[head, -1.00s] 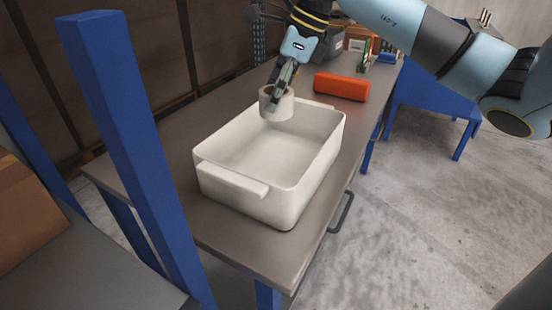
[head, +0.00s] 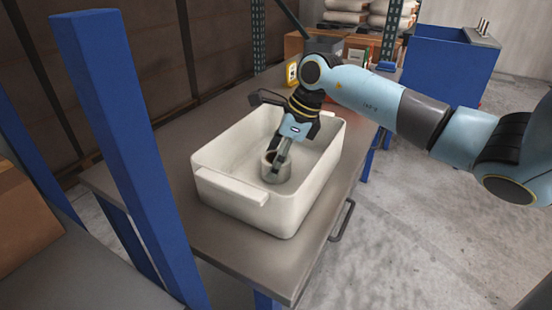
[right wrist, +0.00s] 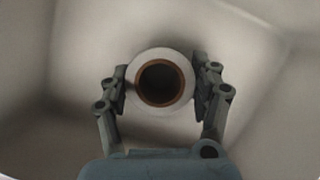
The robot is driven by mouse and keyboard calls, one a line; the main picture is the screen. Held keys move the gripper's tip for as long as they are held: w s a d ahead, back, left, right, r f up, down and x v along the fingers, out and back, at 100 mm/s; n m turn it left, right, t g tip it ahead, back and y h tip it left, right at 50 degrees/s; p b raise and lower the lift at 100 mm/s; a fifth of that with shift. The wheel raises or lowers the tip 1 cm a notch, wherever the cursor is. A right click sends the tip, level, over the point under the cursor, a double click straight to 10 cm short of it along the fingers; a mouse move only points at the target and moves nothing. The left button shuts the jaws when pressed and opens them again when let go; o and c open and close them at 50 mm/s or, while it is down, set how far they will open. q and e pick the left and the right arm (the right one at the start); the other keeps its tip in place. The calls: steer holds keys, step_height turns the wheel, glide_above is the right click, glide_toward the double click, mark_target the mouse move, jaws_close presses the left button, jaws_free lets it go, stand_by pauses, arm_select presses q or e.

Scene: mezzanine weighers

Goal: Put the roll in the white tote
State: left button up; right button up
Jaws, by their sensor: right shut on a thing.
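The white tote (head: 285,222) stands open on the table in the head view. The roll (head: 283,174) is a pale ring inside the tote's walls. In the right wrist view the roll (right wrist: 184,100) shows end-on, with a brown core and a dark hole. My right gripper (head: 274,162) reaches down into the tote and is shut on the roll. In the right wrist view its two fingers (right wrist: 161,90) press on opposite sides of the roll. I cannot tell whether the roll touches the tote's floor. My left gripper is not in view.
The grey table (head: 215,223) has bare room left of the tote. A blue post (head: 128,150) rises at the left front. Boxes and a yellow device (head: 292,72) stand at the far end. A blue bin (head: 450,68) is at the back right.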

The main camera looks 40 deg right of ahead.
steer(key=o, duration=0.8)
steer(key=shift+f, duration=0.1)
steer(key=o, duration=0.5)
steer(key=shift+r, duration=0.2)
steer(key=shift+s+d+r, duration=0.1)
steer(key=shift+r, duration=0.25)
steer(key=v, duration=1.1)
steer(key=shift+s+r+p, duration=0.1)
steer(key=shift+p, duration=0.25)
